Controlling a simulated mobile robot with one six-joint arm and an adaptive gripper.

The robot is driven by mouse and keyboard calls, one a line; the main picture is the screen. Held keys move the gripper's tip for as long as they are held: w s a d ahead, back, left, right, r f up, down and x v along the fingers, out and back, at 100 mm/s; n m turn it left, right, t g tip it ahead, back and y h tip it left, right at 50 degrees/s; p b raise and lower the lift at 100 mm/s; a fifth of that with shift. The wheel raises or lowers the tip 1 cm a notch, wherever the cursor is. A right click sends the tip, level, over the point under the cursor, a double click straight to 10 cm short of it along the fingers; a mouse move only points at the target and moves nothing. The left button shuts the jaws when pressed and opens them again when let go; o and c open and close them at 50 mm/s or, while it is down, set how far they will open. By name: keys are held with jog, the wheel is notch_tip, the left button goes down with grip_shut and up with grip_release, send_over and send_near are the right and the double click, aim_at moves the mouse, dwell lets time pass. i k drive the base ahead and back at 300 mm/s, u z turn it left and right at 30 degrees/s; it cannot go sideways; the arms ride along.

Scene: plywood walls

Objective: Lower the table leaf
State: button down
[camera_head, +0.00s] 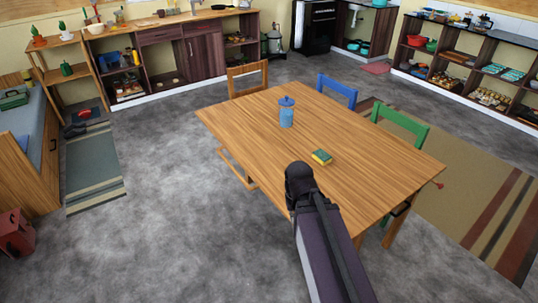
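The wooden table (330,165) stands in the middle of the head camera view with its top flat and level. I cannot make out a seam that tells the leaf from the rest of the top. A small red knob (439,184) sticks out at the table's right edge. A blue lidded jar (286,112) and a yellow and green sponge (321,157) lie on the top. My arm reaches up from the bottom to a black joint in front of the table's near edge. My gripper is not visible.
A wooden chair (248,78), a blue chair (337,91) and a green chair (401,126) stand around the table's far and right sides. A striped rug (480,205) lies on the right. Grey floor (165,225) is open on the left; shelves line the walls.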

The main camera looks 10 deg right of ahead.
aim_at(263, 157)
jog(key=u, duration=0.05)
jog(key=i, duration=1)
jog(key=u, duration=0.05)
